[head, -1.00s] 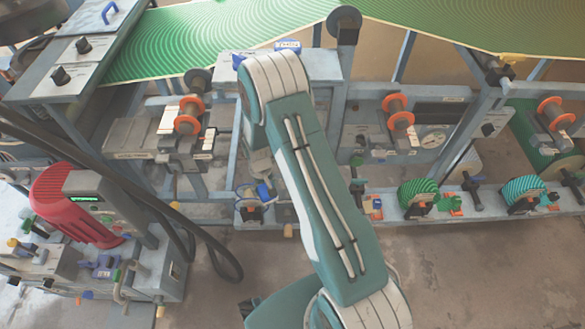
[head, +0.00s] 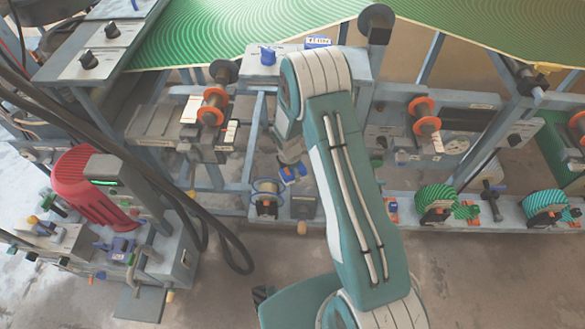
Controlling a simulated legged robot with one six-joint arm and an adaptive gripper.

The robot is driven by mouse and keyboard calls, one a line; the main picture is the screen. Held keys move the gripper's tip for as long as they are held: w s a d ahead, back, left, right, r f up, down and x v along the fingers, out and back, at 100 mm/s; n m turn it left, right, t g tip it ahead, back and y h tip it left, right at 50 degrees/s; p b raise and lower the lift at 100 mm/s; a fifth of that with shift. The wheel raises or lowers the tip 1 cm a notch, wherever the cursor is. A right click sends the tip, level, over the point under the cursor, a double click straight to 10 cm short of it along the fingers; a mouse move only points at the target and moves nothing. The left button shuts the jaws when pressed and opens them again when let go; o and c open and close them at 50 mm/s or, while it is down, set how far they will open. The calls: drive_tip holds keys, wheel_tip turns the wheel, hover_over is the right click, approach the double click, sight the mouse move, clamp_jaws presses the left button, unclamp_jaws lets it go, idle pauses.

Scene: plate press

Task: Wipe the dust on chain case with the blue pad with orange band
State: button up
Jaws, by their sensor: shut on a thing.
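My gripper (head: 291,160) hangs below the wrist of my arm, left of the arm's long teal link, and is partly hidden by it. It is shut on the blue pad with orange band (head: 293,173), a small blue piece with a bit of orange. The pad is above the lower rail, to the upper right of a spool with a blue rim; I cannot tell whether it touches anything. I cannot tell for sure which housing is the chain case, and no dust can be made out at this size.
The blue-rimmed spool (head: 265,196) and a small grey box (head: 304,206) sit on the rail. Orange spools (head: 213,106) stand at left and right. A red motor housing (head: 82,188) and black hoses (head: 195,212) are at left. Green sheet (head: 250,28) spans the top.

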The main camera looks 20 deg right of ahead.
sight(293, 185)
drive_tip(key=n, duration=0.3)
drive_tip(key=shift+w+a+n, duration=0.1)
drive_tip(key=shift+w+n, duration=0.2)
drive_tip(key=shift+w, duration=0.05)
drive_tip(key=shift+f, duration=2.95)
drive_tip(key=shift+f, duration=0.95)
